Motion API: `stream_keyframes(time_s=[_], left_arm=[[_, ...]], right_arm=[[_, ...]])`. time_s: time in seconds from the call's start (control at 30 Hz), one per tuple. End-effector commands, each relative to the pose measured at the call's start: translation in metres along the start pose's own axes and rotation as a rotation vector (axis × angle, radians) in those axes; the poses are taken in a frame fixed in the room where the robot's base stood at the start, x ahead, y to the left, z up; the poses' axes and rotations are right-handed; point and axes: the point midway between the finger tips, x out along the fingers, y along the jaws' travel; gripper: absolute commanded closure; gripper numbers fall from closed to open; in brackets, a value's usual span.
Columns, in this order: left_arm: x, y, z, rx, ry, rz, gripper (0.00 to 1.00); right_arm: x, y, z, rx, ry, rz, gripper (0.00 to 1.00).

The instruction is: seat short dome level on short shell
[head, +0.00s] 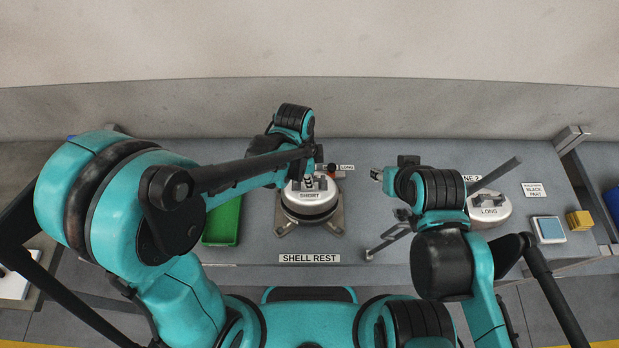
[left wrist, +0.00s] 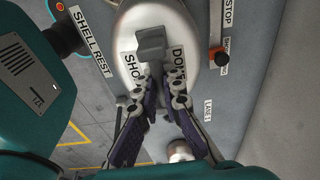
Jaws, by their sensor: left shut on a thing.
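The silver short dome (head: 318,207), labelled SHORT, is over the short shell (head: 308,222) at the shell rest (head: 337,229). Little of the shell shows beneath the dome, and I cannot tell if the dome sits fully level or touches all round. My left gripper (head: 309,181) is above the dome. In the left wrist view, my left gripper (left wrist: 155,78) is shut on the grey handle (left wrist: 150,43) of the dome (left wrist: 124,62). My right gripper (head: 379,175) is to the right, apart from the dome; its jaws are too small to read.
A silver dome labelled LONG (head: 487,203) stands to the right. A green tray (head: 222,222) lies left of the rest. A blue-topped scale-like box (head: 548,230) and a yellow block (head: 579,220) are at the far right. A red-tipped stop (head: 332,168) stands behind the dome.

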Motion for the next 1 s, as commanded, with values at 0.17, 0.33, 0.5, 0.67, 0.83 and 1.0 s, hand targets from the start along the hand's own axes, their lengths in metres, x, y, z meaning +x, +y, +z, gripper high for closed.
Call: stream_keyframes(time_s=[0.17,0.33,0.5,0.67,0.83,1.0], left_arm=[[0.0,0.0,0.0,0.0,0.0,0.0,1.0],[0.0,0.0,0.0,0.0,0.0,0.0,1.0],[0.001,0.0,0.0,0.0,0.0,0.001,1.0],[0.004,0.0,0.0,0.0,-0.001,0.004,1.0],[0.008,0.0,0.001,-0.001,-0.003,0.008,1.0],[0.013,0.0,0.002,-0.002,-0.006,0.015,1.0]], right_arm=[[0.0,0.0,0.0,0.0,0.0,0.0,0.6],[0.0,0.0,0.0,0.0,0.0,0.0,0.6],[0.001,0.0,0.001,0.0,0.0,0.0,0.6],[0.003,0.0,0.002,0.0,0.0,0.0,0.6],[0.007,0.0,0.005,0.0,0.0,0.0,0.6],[0.01,0.0,0.007,0.0,0.0,0.0,0.6]])
